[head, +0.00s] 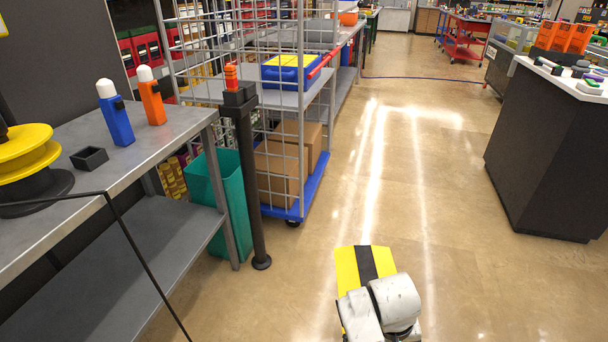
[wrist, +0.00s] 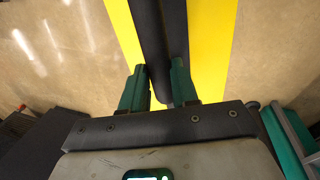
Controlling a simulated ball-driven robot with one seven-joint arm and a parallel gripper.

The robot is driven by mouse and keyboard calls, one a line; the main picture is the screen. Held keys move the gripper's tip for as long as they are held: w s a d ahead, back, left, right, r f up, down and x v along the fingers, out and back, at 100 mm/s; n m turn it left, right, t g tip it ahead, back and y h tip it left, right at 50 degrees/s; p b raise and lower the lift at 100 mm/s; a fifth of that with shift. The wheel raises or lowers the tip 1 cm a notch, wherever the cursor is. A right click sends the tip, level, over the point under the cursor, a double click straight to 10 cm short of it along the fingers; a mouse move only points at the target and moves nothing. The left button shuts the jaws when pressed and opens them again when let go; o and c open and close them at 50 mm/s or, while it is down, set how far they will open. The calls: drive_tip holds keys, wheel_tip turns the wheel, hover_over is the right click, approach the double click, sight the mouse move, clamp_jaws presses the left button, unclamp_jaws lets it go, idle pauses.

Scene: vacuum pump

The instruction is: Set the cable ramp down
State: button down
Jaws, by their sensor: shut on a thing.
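The cable ramp (head: 346,268) is a yellow slab with a black stripe along its middle. It shows at the bottom centre of the head view, partly covered by my white arm. In the wrist view the ramp (wrist: 212,45) runs up out of the picture, with a raised black ridge between two yellow sides. My gripper (wrist: 160,78) has green fingers, one on each side of the black ridge, and is shut on it. In the head view my arm hides the gripper. The floor shows around the ramp; I cannot tell how high it is held.
Clear, shiny floor (head: 430,210) lies ahead. At the left are a grey workbench (head: 180,130), a teal bin (head: 222,200), a black post (head: 250,190) and a wire cage trolley (head: 318,185) with boxes. A dark counter (head: 545,150) stands at the right. A thin cable (head: 420,78) crosses the far floor.

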drive_tip(key=s+r+p, duration=0.2)
drive_tip(key=r+p, duration=0.4)
drive_tip(key=s+r+p, duration=0.2)
drive_tip(key=r+p, duration=0.4)
drive_tip(key=shift+s+r+p, duration=0.3)
drive_tip(key=shift+r, duration=0.1)
drive_tip(key=shift+a, duration=0.15)
